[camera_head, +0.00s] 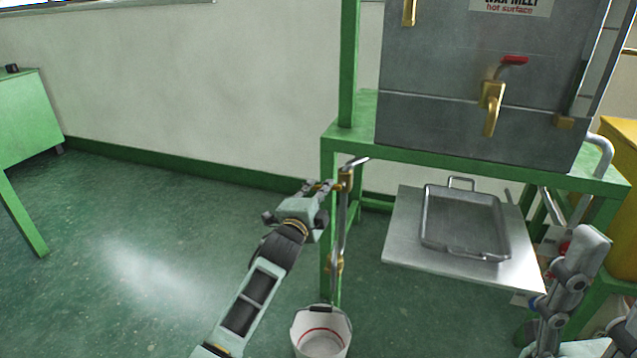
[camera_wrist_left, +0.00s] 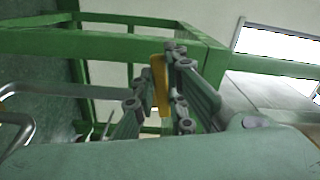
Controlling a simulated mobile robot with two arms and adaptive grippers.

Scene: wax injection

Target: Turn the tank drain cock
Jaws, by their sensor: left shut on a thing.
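My left gripper (camera_head: 326,186) is at the front left leg of the green stand. It is shut on a brass cock handle (camera_wrist_left: 160,85), which shows between the fingers in the left wrist view. In the head view this brass cock (camera_head: 346,180) sits on a vertical metal pipe beside the leg, partly hidden by the fingers. The grey tank (camera_head: 430,65) stands on top of the stand. A brass tap (camera_head: 491,105) with a red lever is on its front. Parts of my right arm show at the lower right; its fingertips cannot be made out.
A white bucket (camera_head: 322,313) stands on the floor below the pipe. A metal tray (camera_head: 430,235) with handles lies on a shelf (camera_head: 400,235) under the tank. A green table (camera_head: 30,115) is at the far left. The floor at left is clear.

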